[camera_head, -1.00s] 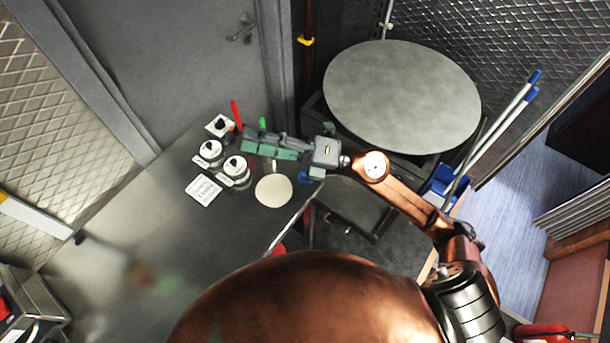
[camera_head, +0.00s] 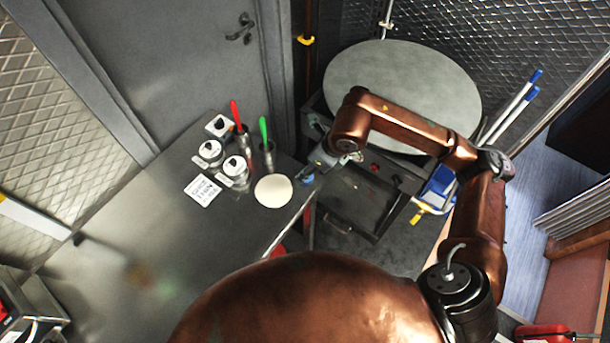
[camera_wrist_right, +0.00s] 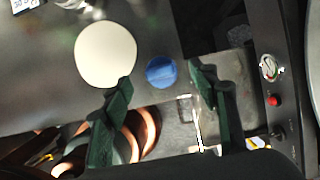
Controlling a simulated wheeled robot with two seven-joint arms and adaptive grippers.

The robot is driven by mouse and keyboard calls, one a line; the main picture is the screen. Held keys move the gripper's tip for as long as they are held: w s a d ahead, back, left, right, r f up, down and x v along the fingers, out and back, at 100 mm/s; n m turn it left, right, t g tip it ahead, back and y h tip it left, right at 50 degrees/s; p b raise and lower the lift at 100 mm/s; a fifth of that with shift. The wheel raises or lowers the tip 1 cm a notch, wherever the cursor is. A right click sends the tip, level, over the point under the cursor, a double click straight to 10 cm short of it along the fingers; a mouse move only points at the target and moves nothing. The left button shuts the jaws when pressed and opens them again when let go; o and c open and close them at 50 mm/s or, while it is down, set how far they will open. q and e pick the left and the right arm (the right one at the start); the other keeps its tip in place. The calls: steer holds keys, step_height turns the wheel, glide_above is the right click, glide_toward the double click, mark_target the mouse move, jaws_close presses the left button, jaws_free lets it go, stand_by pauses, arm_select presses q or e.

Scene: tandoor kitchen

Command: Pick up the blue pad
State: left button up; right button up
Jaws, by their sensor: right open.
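The blue pad (camera_wrist_right: 161,72) is a small round disc on the dark metal counter, near its edge. In the right wrist view it lies ahead of and between the two green fingers of my right gripper (camera_wrist_right: 166,80), apart from them. In the head view only part of the blue pad (camera_head: 308,179) shows at the counter's edge beside my gripper. My right gripper (camera_head: 316,170) is open and empty, partly hidden by its wrist. My left gripper is not in view.
A cream flat disc (camera_head: 273,191) lies just left of the pad. Several lidded jars (camera_head: 235,168), a white label card (camera_head: 202,190) and holders with red and green handles (camera_head: 264,130) stand farther left. A large round grey top (camera_head: 420,85) is at the back right.

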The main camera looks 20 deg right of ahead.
steer(key=x, duration=0.4)
steer(key=shift+f, duration=0.3)
steer(key=c, duration=1.4)
steer(key=shift+o, duration=0.2)
steer(key=shift+r, duration=0.1)
